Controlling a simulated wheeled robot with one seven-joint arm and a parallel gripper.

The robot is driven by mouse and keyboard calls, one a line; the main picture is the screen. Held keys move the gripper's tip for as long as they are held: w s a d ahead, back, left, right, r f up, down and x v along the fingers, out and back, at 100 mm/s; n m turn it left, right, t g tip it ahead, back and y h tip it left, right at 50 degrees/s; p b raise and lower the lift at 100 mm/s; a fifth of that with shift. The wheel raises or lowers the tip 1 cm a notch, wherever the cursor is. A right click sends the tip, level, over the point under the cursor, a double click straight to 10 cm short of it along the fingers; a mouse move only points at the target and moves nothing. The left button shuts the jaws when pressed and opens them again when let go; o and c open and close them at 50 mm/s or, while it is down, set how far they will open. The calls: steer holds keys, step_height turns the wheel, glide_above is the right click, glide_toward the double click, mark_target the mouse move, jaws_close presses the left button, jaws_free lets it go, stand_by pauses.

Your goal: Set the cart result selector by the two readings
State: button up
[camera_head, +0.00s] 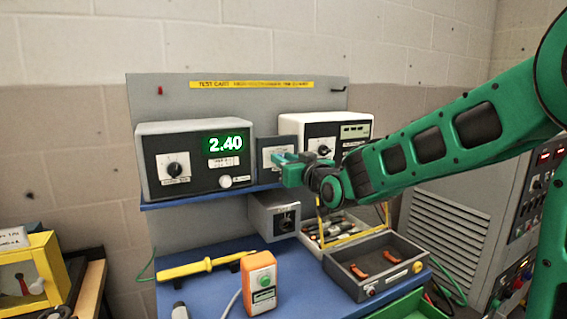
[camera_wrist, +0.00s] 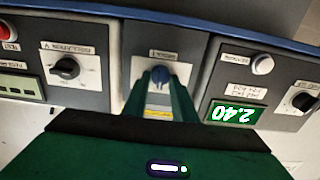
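The result selector is a blue knob (camera_wrist: 160,76) on a small grey panel, labelled RESULT in the wrist view. In the head view this panel (camera_head: 268,146) sits between two instruments, partly behind my gripper. The left instrument (camera_head: 170,146) shows 2.40 in green; the wrist view shows this lit display (camera_wrist: 238,113) upside down. The right instrument (camera_head: 350,129) has a pale green display whose text is too small to read. My gripper (camera_head: 287,163) is at the selector; in the wrist view its green fingers (camera_wrist: 160,82) flank the knob. Contact with the knob cannot be made out.
Below the shelf are a small grey box (camera_head: 261,214), an orange handheld device (camera_head: 259,283), a yellow rod (camera_head: 205,267) and a grey tray (camera_head: 345,284) with orange-handled items. A large grey cabinet (camera_head: 450,215) stands at the right. Blue bench surface shows between the items.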

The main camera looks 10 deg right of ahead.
steer(key=shift+n, duration=0.3)
steer(key=shift+a+f+n, duration=0.1)
steer(key=shift+a+n, duration=0.05)
steer(key=shift+n, duration=1.9)
steer(key=shift+a+n, duration=0.1)
steer(key=shift+n, duration=1.95)
steer(key=shift+s, duration=0.1)
steer(key=o, duration=1)
steer(key=shift+o, duration=0.2)
steer(key=v, duration=1)
steer(key=shift+s, duration=0.3)
